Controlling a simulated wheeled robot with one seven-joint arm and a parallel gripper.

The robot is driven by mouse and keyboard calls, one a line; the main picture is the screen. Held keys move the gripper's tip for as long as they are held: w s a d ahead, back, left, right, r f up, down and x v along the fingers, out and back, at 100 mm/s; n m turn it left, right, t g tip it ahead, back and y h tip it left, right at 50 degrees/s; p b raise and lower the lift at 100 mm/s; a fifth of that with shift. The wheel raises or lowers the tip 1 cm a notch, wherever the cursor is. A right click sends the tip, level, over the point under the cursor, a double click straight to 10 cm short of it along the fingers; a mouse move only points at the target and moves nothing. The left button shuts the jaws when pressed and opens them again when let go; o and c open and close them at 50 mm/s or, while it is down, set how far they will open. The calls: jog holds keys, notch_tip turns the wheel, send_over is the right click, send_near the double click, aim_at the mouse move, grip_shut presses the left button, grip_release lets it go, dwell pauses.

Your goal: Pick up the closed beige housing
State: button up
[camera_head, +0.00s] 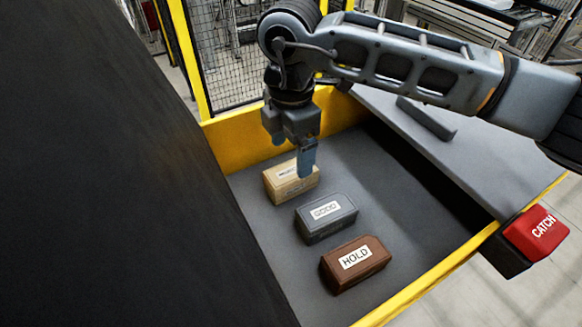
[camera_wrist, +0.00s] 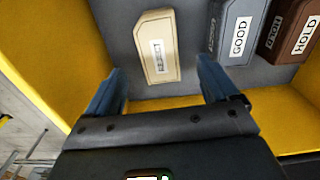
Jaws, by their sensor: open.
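The closed beige housing (camera_head: 285,185) sits on the grey floor of the yellow-edged bay in the head view, farthest back of three boxes in a row. It carries a white label that seems to read REJECT in the wrist view (camera_wrist: 165,75). My gripper (camera_head: 306,160) is above and close to the housing, pointing down, and hides part of its top. In the wrist view my gripper (camera_wrist: 160,85) is open, with blue fingers apart and the housing ahead between their lines. I cannot tell the exact height gap. Nothing is held.
A grey box (camera_head: 333,222) labelled GOOD and a brown box (camera_head: 352,262) labelled HOLD stand nearby. A yellow wall (camera_head: 240,140) rises behind the housing. A grey panel (camera_head: 440,140) lies to the right, and a red CATCH block (camera_head: 536,232) sits at the corner.

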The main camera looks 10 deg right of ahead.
aim_at(293, 171)
jog(key=shift+w+d+f, duration=0.15)
jog(key=shift+f, duration=3.85)
jog(key=shift+c, duration=0.4)
jog(key=c, duration=1)
jog(key=shift+c, duration=0.4)
jog(key=shift+r, duration=0.2)
